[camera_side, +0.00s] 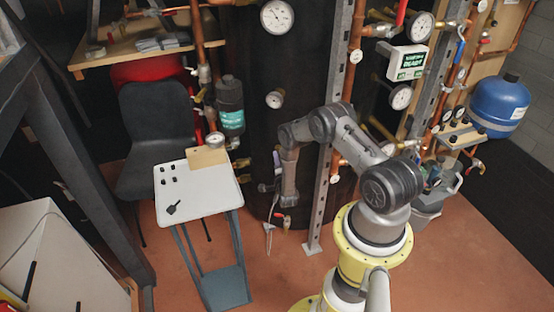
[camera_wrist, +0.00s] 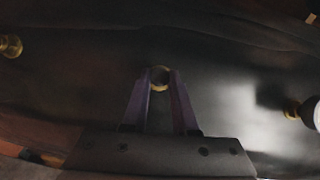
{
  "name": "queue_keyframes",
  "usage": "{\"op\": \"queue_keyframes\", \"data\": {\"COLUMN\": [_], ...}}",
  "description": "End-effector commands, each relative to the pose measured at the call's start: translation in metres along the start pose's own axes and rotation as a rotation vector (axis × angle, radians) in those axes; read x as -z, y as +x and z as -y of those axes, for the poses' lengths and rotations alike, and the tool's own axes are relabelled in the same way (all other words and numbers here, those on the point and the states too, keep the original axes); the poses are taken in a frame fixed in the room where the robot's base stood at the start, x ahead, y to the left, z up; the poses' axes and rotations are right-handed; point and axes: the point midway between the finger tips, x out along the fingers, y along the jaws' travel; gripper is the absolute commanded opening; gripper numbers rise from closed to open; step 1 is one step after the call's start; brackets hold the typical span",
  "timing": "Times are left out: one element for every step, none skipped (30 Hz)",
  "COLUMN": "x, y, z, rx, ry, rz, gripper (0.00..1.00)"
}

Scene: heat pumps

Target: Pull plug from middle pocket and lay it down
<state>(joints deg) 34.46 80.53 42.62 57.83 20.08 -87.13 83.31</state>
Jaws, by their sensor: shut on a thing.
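In the wrist view, the two purple-grey fingers of my gripper (camera_wrist: 161,80) point at the dark tank wall (camera_wrist: 220,60). They are shut on a small round brass-rimmed plug (camera_wrist: 160,86) at the middle of the wall. Whether it is still seated in its pocket cannot be told. A brass fitting (camera_wrist: 11,46) shows at the far left and another (camera_wrist: 291,107) at the right. In the side view, my gripper (camera_side: 267,187) is low against the black tank (camera_side: 300,60); the plug is too small to make out there.
A small white-topped table (camera_side: 222,192) stands left of the tank, with several small black pieces, a black tag (camera_side: 173,208) and a tan block (camera_side: 207,157) on it. A grey slotted post (camera_side: 322,200) stands close by my arm. A dark chair (camera_side: 157,120) is behind the table.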

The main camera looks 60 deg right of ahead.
Motion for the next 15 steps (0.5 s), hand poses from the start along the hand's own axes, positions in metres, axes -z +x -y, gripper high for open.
{"op": "queue_keyframes", "data": {"x": [-0.0006, -0.0007, -0.0007, -0.0006, -0.0006, -0.0006, -0.0006, -0.0006, -0.0007, -0.0008, -0.0010, -0.0015, -0.0020, -0.0026, -0.0035], "y": [-0.0011, -0.0013, -0.0014, -0.0014, -0.0014, -0.0014, -0.0014, -0.0014, -0.0015, -0.0017, -0.0021, -0.0028, -0.0035, -0.0043, -0.0055], "z": [-0.0001, -0.0001, -0.0001, -0.0001, -0.0001, -0.0002, -0.0002, -0.0002, -0.0002, -0.0003, -0.0003, -0.0003, -0.0003, -0.0003, -0.0002], "rx": [-0.001, -0.001, -0.001, -0.001, -0.001, -0.001, -0.001, -0.001, -0.001, -0.001, -0.001, -0.001, -0.001, -0.001, -0.001], "ry": [0.000, 0.000, 0.000, 0.000, 0.000, 0.000, 0.000, 0.000, 0.000, 0.000, 0.000, 0.000, 0.000, 0.000, 0.000], "rz": [0.000, 0.000, 0.000, 0.000, 0.000, 0.000, 0.000, 0.000, 0.000, 0.000, 0.000, 0.000, 0.000, 0.001, 0.001], "gripper": [0.00, 0.00, 0.00, 0.00, 0.00, 0.00, 0.00, 0.00, 0.00, 0.00, 0.00, 0.00, 0.00, 0.00, 0.00]}}
